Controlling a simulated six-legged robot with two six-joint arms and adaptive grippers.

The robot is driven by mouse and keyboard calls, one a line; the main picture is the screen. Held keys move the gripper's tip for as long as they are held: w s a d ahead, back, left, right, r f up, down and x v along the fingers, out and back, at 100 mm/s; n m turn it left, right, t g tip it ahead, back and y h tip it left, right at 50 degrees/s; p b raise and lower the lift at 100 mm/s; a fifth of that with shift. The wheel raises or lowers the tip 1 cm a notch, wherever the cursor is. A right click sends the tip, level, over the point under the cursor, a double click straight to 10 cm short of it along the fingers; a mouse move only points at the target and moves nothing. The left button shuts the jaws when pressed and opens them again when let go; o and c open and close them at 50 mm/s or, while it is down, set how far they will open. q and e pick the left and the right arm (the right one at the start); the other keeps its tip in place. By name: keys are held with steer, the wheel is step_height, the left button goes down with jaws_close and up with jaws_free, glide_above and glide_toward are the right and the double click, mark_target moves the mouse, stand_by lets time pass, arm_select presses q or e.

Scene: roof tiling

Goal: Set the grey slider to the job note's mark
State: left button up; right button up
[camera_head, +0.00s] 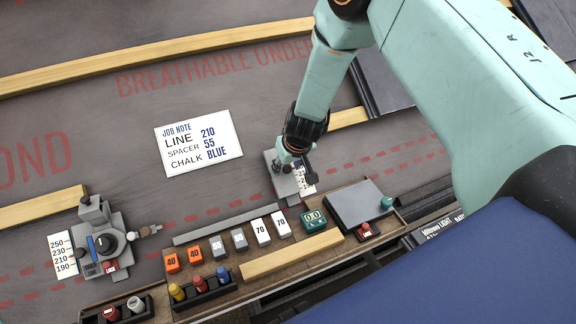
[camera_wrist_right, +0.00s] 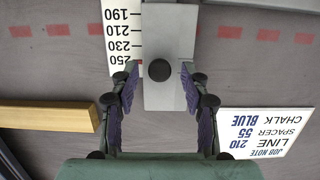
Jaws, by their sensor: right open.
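The grey slider (camera_wrist_right: 168,95) with a round dark knob (camera_wrist_right: 159,70) lies on the membrane beside a white scale card (camera_wrist_right: 121,42) marked 190, 210, 230 and 250. In the head view the slider (camera_head: 284,186) is partly hidden under my right gripper (camera_head: 297,160). My right gripper (camera_wrist_right: 160,76) is open, its fingers on either side of the slider near the knob. I cannot tell whether they touch it, and its exact setting is unclear. The job note (camera_head: 199,142) reads LINE 210, SPACER 55, CHALK BLUE. My left gripper is out of view.
A second grey device (camera_head: 116,244) with a dial and its own scale card (camera_head: 62,256) stands at the lower left. A wooden tray (camera_head: 253,268) holds orange, grey and white blocks and a green 0.0 display (camera_head: 313,220). Wooden battens (camera_head: 150,54) cross the roof.

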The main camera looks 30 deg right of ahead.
steer(key=shift+s+r, duration=0.15)
steer(key=shift+s, duration=0.05)
steer(key=c, duration=0.4)
steer(key=shift+w, duration=0.1)
jaws_close()
